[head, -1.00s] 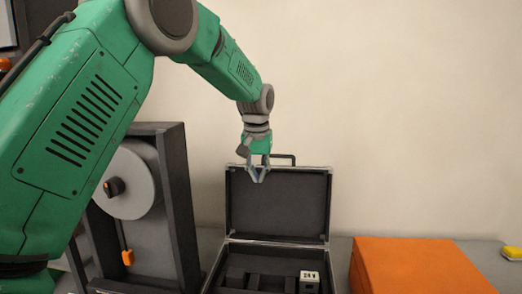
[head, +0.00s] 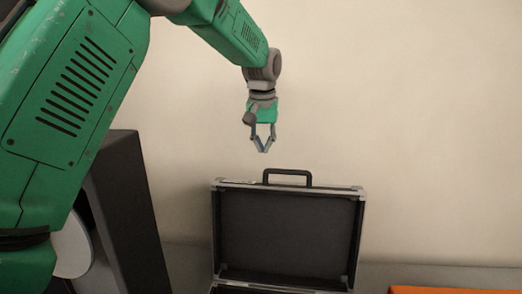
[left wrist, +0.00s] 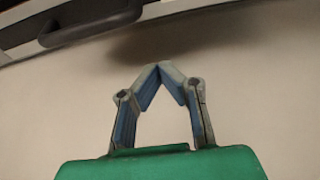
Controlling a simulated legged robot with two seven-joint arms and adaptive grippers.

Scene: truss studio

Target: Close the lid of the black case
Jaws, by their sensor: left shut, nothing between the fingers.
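The black case (head: 288,235) stands open against the pale wall, its lid upright with silver edging and a black handle (head: 287,172) on top. Only the lid and a sliver of the base show in the head view. My left gripper (head: 263,150) is shut and empty, above the lid's top edge and a little left of the handle, apart from both. In the left wrist view its fingertips (left wrist: 159,68) meet in front of bare wall, and the handle (left wrist: 90,22) shows at the upper left. My right gripper is not in view.
A dark frame (head: 125,210) with a grey disc (head: 73,245) stands left of the case, under my left arm. An orange box (head: 455,290) shows at the lower right. The wall area above and right of the case is clear.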

